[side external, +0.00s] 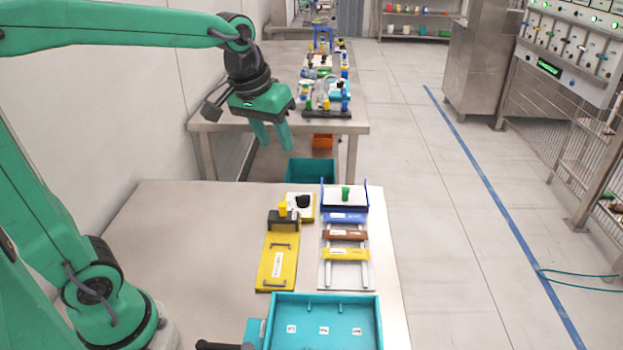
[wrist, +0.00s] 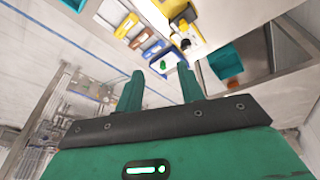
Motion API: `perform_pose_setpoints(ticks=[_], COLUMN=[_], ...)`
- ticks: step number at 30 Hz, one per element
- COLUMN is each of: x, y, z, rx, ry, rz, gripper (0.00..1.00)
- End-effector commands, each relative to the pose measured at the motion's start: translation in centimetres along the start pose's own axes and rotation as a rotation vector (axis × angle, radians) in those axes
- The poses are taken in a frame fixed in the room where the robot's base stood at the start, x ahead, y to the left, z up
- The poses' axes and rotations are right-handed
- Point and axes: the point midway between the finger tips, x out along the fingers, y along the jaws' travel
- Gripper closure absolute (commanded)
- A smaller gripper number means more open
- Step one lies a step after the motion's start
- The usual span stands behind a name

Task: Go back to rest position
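My gripper (side external: 271,135) hangs from my green arm above the far left edge of the near table, well clear of everything on it. In the wrist view my gripper (wrist: 162,88) shows two green fingers spread apart with nothing between them. It is open and empty. No object touches the fingers in either view.
The near steel table (side external: 190,240) holds a yellow fixture (side external: 277,268), a rail fixture with coloured blocks (side external: 345,235) and a cyan tray (side external: 325,333). A teal bin (side external: 310,170) stands beyond its far edge. A farther table (side external: 225,115) carries several small parts. The near table's left side is clear.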

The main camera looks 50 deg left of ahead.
Motion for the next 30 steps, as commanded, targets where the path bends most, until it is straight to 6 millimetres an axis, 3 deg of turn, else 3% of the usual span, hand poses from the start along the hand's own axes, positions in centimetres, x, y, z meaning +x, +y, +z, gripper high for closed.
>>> perform_pose_setpoints(ticks=[9, 18, 24, 30], x=[-1.6, -1.4, -0.9, -0.8], y=[-1.5, -2.9, -3.3, -3.5], z=[6.1, 11.4, 13.3, 13.7], rx=[0.121, 0.23, 0.271, 0.281], ry=[0.079, 0.146, 0.172, 0.176], rz=[0.019, 0.028, 0.029, 0.029], gripper=[0.62, 0.62, 0.62, 0.62])
